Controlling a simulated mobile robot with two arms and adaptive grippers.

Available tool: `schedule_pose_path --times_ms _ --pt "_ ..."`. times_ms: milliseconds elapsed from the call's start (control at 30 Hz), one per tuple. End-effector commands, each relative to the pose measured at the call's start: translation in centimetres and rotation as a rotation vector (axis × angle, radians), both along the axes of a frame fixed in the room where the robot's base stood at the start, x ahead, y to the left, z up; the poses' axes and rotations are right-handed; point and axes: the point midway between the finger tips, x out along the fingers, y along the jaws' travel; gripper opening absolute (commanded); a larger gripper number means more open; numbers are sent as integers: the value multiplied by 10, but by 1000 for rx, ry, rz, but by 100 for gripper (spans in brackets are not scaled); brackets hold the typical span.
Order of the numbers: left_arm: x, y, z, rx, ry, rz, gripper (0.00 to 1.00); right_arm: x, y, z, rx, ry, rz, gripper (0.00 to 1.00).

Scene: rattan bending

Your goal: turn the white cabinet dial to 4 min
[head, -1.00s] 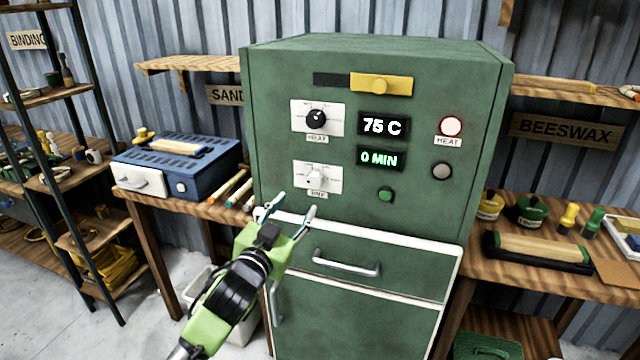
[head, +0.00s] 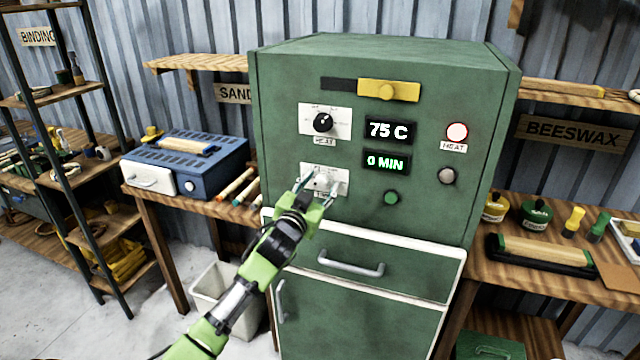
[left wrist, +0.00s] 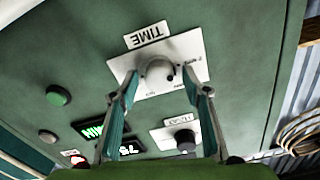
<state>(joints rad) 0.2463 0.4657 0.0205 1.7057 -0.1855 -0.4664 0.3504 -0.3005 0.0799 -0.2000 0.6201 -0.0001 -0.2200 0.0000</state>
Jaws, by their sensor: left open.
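The green cabinet (head: 380,220) stands in the middle of the head view. Its white time dial (head: 321,183) sits on a white plate, below the black heat dial (head: 323,122). The time display (head: 386,162) reads 0 MIN and the upper display (head: 391,130) reads 75 C. My left gripper (head: 320,182) is open at the time plate, its fingers partly covering the dial. In the left wrist view, upside down, the white dial (left wrist: 157,73) lies between and beyond the two open fingertips (left wrist: 160,92). I cannot tell whether they touch it. My right gripper is not in view.
A yellow slider (head: 388,90), a green button (head: 391,198) and a red-ringed heat lamp (head: 457,132) are on the cabinet front. A drawer handle (head: 350,263) sticks out below. A blue box (head: 185,165) stands on the left bench.

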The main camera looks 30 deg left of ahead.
Motion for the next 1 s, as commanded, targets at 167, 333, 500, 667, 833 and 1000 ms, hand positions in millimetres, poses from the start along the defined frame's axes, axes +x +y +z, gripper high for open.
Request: schedule_pose_path --times_ms 167,333,500,667,833,1000 --pt "0 0 0 0 -1 0 43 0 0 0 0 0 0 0" --pt "0 0 0 0 0 0 12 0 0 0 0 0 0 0" --pt "0 0 0 0 0 0 5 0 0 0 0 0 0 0" --pt "0 0 0 15 4 -1 5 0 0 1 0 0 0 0" --pt "0 -1 1 71 16 -1 5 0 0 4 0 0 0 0" --pt "0 -1 2 180 43 -1 5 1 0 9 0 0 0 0"
